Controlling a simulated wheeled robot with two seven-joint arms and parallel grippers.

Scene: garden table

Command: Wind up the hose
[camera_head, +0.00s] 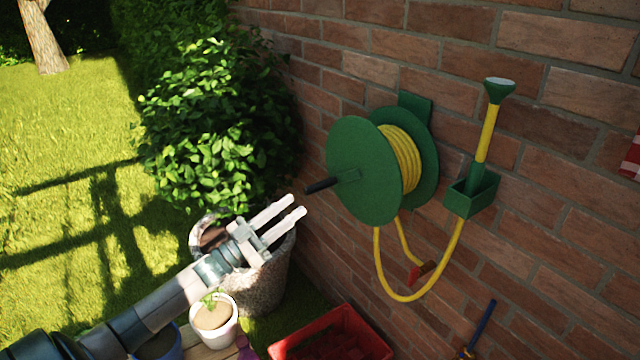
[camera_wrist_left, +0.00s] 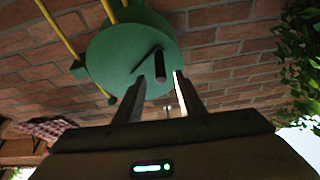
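A green hose reel (camera_head: 366,172) is mounted on the brick wall, with yellow hose (camera_head: 402,158) wound on its drum. A loop of hose (camera_head: 408,297) hangs below it and runs up to a green holder (camera_head: 470,192) with a spray nozzle (camera_head: 499,91). A black crank handle (camera_head: 321,185) sticks out from the reel's front disc. My left gripper (camera_head: 298,205) is open and empty, just left of and below the handle. In the left wrist view, the handle (camera_wrist_left: 159,66) appears between and beyond the open fingers (camera_wrist_left: 166,92). My right gripper is not in view.
A large stone planter (camera_head: 262,285) with a leafy bush (camera_head: 215,120) stands behind my left gripper. A white pot (camera_head: 214,322) and a red crate (camera_head: 335,335) are below. A blue-handled tool (camera_head: 481,328) is by the wall at lower right.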

